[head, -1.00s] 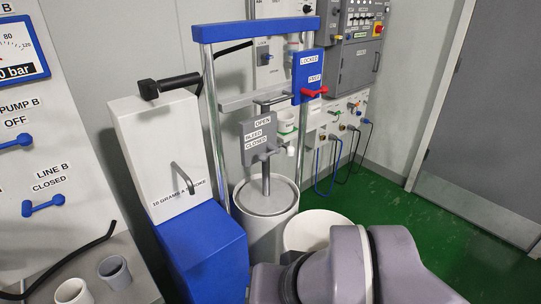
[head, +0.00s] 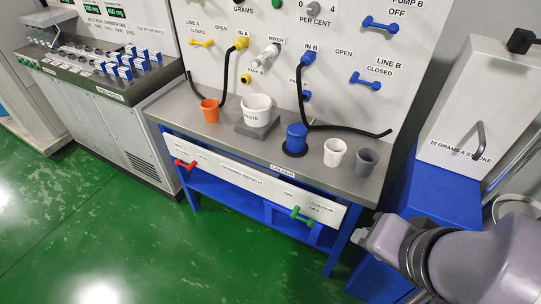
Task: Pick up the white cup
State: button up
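The white cup (head: 335,156) stands upright on the grey bench top (head: 232,138), near its right end. A grey cup (head: 366,161) stands close to its right, and a blue container (head: 295,138) in a dark ring is to its left. A larger white tub (head: 256,104) marked WASTE sits on a grey block further left. Part of my arm shows at the lower right, apart from the white cup.
An orange cup (head: 209,111) stands at the bench's left. Black hoses (head: 345,130) hang from the panel and one lies behind the cups. Red (head: 185,164) and green (head: 303,214) handles stick out in front. A blue-and-white pump cabinet (head: 468,118) stands at the right. The green floor in front is clear.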

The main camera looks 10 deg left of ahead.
aim_at(336, 149)
jog(key=u, duration=0.25)
jog(key=i+j+z, duration=0.1)
jog(key=i+j, duration=0.3)
jog(key=i, duration=0.15)
jog(key=i+j+z, duration=0.1)
jog(key=i+j, duration=0.35)
jog(key=i, duration=0.1)
